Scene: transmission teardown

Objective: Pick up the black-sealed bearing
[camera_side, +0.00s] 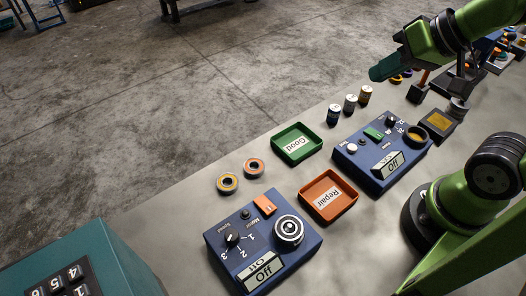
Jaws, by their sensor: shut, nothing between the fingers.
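A silver and dark round part (289,230) sits on the near blue box. A dark ring with a yellowish middle (416,135) sits on the far blue box. I cannot tell which of these is the black-sealed bearing. My gripper (376,74), with teal fingers, is shut and empty, raised above the table's far edge at the upper right, apart from all these parts.
The green "Good" tray (276,146) and orange "Repair" tray (349,207) look empty between the near blue box (217,232) and far blue box (372,178). Several small cylinders (350,104) stand near the far edge. A teal machine (110,258) fills the lower left.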

